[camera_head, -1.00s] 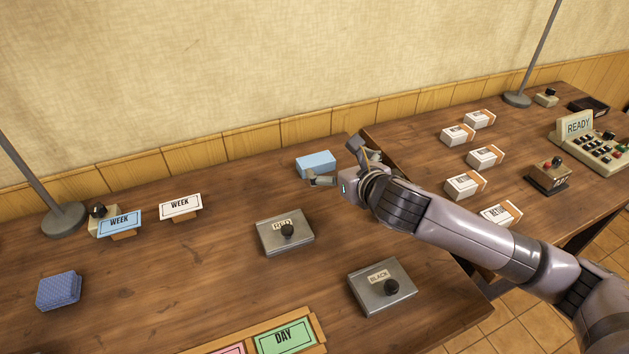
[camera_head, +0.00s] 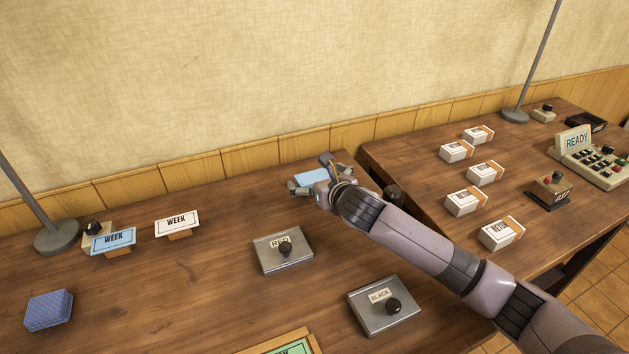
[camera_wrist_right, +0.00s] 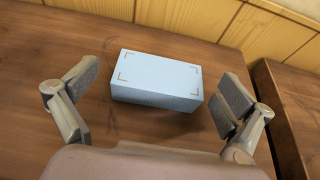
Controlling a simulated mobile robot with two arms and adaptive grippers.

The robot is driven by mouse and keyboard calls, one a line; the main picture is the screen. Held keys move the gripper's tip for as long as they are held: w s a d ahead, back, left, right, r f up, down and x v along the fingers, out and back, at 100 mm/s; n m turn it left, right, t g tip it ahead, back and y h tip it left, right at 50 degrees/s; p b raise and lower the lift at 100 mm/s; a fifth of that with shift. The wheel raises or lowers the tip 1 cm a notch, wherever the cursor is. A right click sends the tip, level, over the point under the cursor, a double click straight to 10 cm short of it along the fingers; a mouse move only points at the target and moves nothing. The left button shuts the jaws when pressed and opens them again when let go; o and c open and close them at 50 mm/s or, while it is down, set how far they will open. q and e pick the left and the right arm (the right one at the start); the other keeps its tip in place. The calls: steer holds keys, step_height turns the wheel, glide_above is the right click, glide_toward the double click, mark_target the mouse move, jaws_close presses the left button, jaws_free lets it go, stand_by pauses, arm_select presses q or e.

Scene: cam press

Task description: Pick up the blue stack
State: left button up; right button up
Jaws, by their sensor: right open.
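A light blue block-shaped stack (camera_head: 311,178) lies on the wooden table near its back edge. It is partly hidden by my right gripper (camera_head: 318,176) in the head view. In the right wrist view the blue stack (camera_wrist_right: 155,78) sits between the two spread fingers of my right gripper (camera_wrist_right: 160,88). The fingers are open, with a gap on each side of the stack. A darker blue patterned stack (camera_head: 49,310) lies at the far left of the table. My left gripper is not in view.
Metal boxes marked RED (camera_head: 283,251) and BLACK (camera_head: 384,307) stand in front. WEEK signs (camera_head: 113,241) (camera_head: 177,224) and a pole base (camera_head: 57,237) are at left. Several white-and-orange boxes (camera_head: 466,202) are on the right table (camera_head: 420,175).

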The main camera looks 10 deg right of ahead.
steer(key=shift+x, duration=0.85)
steer(key=shift+r, duration=0.1)
steer(key=c, duration=1.3)
steer(key=shift+r, duration=0.15)
